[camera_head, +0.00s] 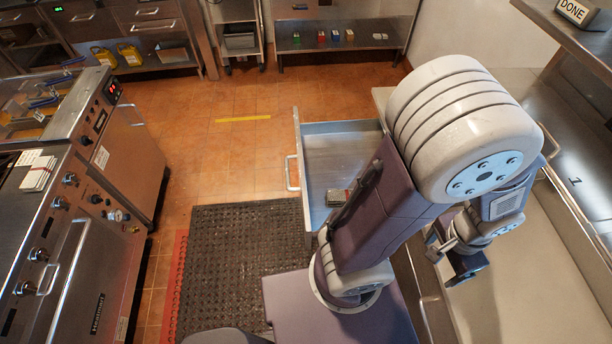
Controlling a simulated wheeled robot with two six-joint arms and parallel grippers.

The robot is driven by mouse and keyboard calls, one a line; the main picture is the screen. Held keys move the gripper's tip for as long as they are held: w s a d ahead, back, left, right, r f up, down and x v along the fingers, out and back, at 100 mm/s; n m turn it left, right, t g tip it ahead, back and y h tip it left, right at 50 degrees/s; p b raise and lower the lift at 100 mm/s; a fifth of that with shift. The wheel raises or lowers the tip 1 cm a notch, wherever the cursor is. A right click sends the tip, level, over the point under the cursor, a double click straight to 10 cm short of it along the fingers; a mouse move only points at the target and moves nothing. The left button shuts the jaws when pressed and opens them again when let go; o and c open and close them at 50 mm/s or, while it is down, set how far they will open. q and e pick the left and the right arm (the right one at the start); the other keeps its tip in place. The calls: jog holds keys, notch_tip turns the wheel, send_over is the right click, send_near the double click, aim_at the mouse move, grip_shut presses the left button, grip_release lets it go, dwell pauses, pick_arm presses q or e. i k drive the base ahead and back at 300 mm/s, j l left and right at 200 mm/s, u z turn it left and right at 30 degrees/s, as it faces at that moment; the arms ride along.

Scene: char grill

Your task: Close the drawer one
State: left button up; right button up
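A steel drawer (343,155) stands pulled out from the counter on the right, its front panel and bar handle (291,173) facing left over the floor. A small grey-and-dark item (337,197) lies inside it. My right arm crosses in front of the drawer and hides part of its inner end. My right gripper (462,264) is to the right of the drawer, by the counter, apart from the handle; its fingers are small and partly hidden, so I cannot tell their opening. A "1" mark shows on the steel counter (578,205). My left gripper is not in view.
A fryer and grill unit (100,215) stands on the left. A black mat (235,265) lies on the tiled floor between it and the drawer. Floor left of the drawer is clear. Shelving (345,38) stands at the back; a DONE sign (573,11) sits at upper right.

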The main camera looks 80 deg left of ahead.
aim_at(331, 154)
jog(key=k+u, duration=0.1)
jog(key=u, duration=0.35)
jog(key=k+j+u, duration=0.1)
jog(key=u, duration=0.35)
jog(key=j+u, duration=0.25)
jog(key=u, duration=0.2)
jog(key=k+j+u, duration=0.15)
jog(key=u, duration=0.35)
jog(key=j+u, duration=0.2)
jog(key=u, duration=0.25)
